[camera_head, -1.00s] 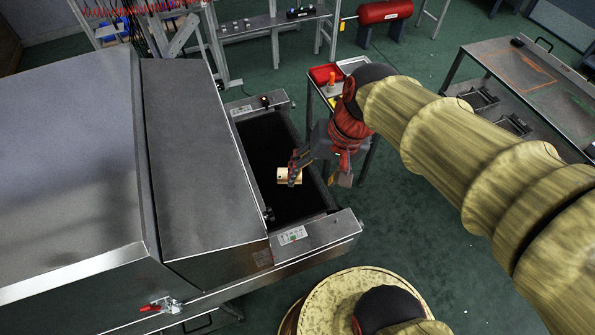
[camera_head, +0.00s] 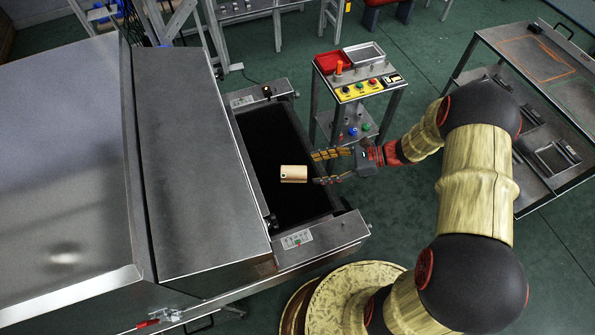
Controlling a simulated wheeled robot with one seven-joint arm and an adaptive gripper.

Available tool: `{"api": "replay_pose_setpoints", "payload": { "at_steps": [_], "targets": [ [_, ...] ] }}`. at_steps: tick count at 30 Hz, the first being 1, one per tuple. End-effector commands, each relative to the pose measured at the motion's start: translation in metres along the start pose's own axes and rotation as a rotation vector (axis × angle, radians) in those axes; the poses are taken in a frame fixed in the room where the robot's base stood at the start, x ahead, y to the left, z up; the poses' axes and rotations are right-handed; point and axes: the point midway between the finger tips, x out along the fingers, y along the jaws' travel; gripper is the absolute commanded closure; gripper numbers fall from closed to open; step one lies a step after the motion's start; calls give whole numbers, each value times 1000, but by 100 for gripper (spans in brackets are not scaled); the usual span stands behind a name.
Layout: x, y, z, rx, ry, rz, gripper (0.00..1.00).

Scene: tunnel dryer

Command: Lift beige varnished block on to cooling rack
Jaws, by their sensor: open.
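The beige block (camera_head: 293,173) lies on the dark belt (camera_head: 280,208) at the open end of the tunnel dryer. A small dark spot shows near its left end. My gripper (camera_head: 316,168) is open and empty, just to the right of the block, with its fingers pointing left towards it. A small gap shows between the fingertips and the block. I cannot tell for certain which thing is the cooling rack; a metal table (camera_head: 560,95) with dark trays on its lower level stands at the right.
The dryer's steel housing (camera_head: 75,150) fills the left. A control stand (camera_head: 362,87) with buttons, a red bin (camera_head: 336,62) and a grey tray (camera_head: 365,54) stands behind my gripper. Green floor is clear between the stand and the metal table.

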Motion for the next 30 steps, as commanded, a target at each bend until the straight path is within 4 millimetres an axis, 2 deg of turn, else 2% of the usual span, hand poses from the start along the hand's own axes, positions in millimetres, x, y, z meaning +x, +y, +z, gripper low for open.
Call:
{"api": "replay_pose_setpoints", "payload": {
  "at_steps": [15,25,30],
  "targets": [
    [63,1,1,-5,3,5,41],
    [69,0,3,-4,3,2,41],
    [69,0,2,-4,3,2,51]
  ]
}}
